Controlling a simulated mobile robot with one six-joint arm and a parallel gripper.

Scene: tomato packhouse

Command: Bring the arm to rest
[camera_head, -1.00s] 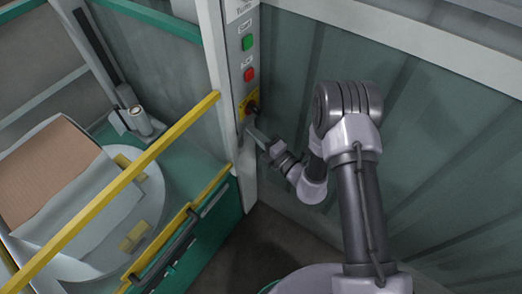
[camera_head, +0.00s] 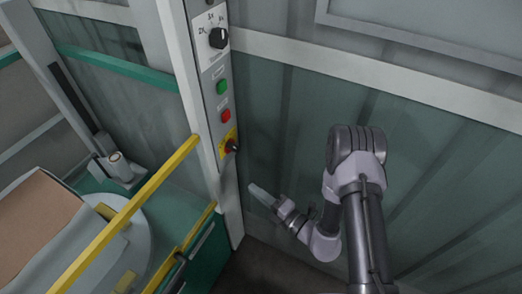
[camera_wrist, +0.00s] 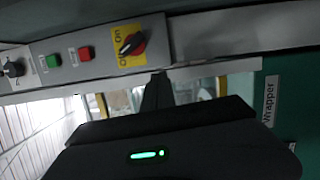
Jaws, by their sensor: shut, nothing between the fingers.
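My gripper (camera_head: 262,195) is at the end of my bent arm, in front of the green wall panel. It is shut and empty, apart from the control post (camera_head: 207,135) and to its right. In the wrist view the dark gripper body (camera_wrist: 160,145) fills the lower part, with a lit green strip on it. The post carries a red rotary switch on a yellow plate (camera_head: 229,144), which also shows in the wrist view (camera_wrist: 131,45) with "On" printed by it.
A red button (camera_head: 226,116), a green button (camera_head: 222,87) and a black selector knob (camera_head: 218,38) sit above the switch. A yellow rail (camera_head: 130,208) guards the wrapper turntable at left, where a cardboard-topped load (camera_head: 35,225) stands. Free space lies before the wall panel.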

